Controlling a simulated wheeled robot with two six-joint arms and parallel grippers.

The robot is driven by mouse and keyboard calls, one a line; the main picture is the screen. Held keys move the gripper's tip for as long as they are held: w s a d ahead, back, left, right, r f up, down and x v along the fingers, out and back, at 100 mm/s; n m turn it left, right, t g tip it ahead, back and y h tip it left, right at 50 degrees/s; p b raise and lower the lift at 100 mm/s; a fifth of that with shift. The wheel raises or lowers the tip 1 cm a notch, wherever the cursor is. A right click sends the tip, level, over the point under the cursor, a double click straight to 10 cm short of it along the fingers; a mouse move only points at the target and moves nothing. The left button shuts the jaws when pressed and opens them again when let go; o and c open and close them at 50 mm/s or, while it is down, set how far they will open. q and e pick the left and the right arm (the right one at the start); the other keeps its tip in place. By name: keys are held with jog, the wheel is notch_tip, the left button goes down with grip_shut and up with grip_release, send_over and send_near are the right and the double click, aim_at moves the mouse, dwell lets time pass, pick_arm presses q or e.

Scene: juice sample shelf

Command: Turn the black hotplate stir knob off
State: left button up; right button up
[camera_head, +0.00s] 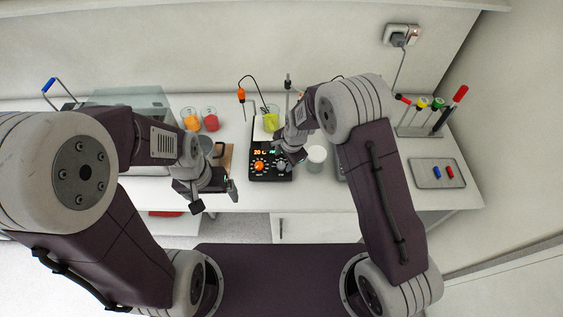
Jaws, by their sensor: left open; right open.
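A black hotplate (256,152) stands near the front edge of the white bench, with a lit display on its front panel. An orange knob (259,166) is at the left of the panel and a grey knob (282,166) is at the right. My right gripper (289,153) is open just above and behind the grey knob. It hides part of the panel, and I cannot tell whether it touches the knob. My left gripper (215,197) is open and empty at the bench's front edge, left of the hotplate.
A beaker of yellow-green liquid (270,121) is on the hotplate. A white cup (316,156) stands close to its right. Beakers of orange (191,121) and red liquid (210,121) stand behind left. A grey tray (428,175) and a marker rack (415,131) are at the right.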

aim_at(281, 165)
jog(key=x, duration=0.2)
jog(key=w+x, duration=0.1)
jog(key=x, duration=0.1)
jog(key=p+x, duration=0.1)
jog(key=x, duration=0.1)
jog(key=shift+w, duration=0.35)
jog(key=shift+a+f, duration=0.15)
jog(key=shift+f, duration=0.3)
jog(key=shift+s+f, duration=0.15)
jog(key=shift+s, duration=0.2)
pick_arm(q)
jog(key=shift+w+r, duration=0.45)
jog(key=shift+r, duration=0.3)
pick_arm(e)
jog(key=shift+w, duration=0.2)
jog(key=c, duration=0.5)
pick_arm(q)
jog(key=shift+w+f, duration=0.1)
jog(key=shift+w, duration=0.15)
pick_arm(e)
grip_shut()
